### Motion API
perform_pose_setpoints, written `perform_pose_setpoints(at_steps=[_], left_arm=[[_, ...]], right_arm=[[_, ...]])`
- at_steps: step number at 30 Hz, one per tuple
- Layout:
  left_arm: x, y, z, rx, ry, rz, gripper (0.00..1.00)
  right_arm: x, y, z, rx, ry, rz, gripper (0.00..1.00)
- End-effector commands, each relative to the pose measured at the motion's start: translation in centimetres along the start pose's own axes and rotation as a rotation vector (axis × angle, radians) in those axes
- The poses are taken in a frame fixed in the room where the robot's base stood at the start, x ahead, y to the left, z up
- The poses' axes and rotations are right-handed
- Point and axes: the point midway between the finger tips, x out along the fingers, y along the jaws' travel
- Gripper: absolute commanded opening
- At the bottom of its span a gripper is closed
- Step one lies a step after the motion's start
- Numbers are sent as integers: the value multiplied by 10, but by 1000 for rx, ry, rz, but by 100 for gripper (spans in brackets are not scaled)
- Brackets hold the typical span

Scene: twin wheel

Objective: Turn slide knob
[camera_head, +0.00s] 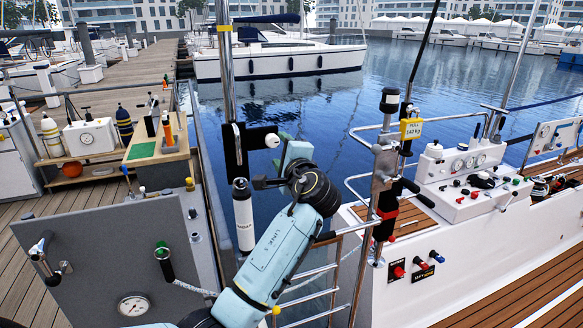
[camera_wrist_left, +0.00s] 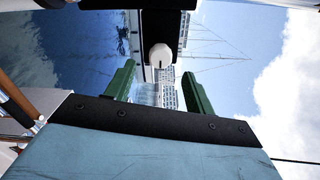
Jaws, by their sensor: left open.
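The slide knob is a white round knob (camera_head: 272,140) on a black plate (camera_head: 236,150) fixed to an upright metal pole. In the left wrist view the knob (camera_wrist_left: 160,55) appears straight ahead, in front of the dark plate (camera_wrist_left: 110,4). My left gripper (camera_head: 285,148) is just right of the knob in the head view. In the left wrist view its two green fingers (camera_wrist_left: 159,72) are open and empty, with the knob lined up between their tips. I cannot tell whether the tips reach past it. My right gripper is not in view.
A white cylinder (camera_head: 243,215) hangs on the pole below the plate. A grey panel with a gauge (camera_head: 133,305) stands at the left. A boat with a white control console (camera_head: 465,185) and a post with a yellow tag (camera_head: 411,129) are at the right. Open water lies behind.

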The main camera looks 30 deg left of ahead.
Motion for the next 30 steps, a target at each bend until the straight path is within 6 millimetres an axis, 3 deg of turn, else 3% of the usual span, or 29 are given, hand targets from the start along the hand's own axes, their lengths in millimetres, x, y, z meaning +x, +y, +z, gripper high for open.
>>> perform_pose_setpoints(at_steps=[6,12,30], left_arm=[[-48,2,-1,-1,1,0,54],[-73,2,0,2,-1,1,54],[-78,0,0,2,-1,0,54]], right_arm=[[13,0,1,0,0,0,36],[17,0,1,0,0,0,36],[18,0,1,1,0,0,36]])
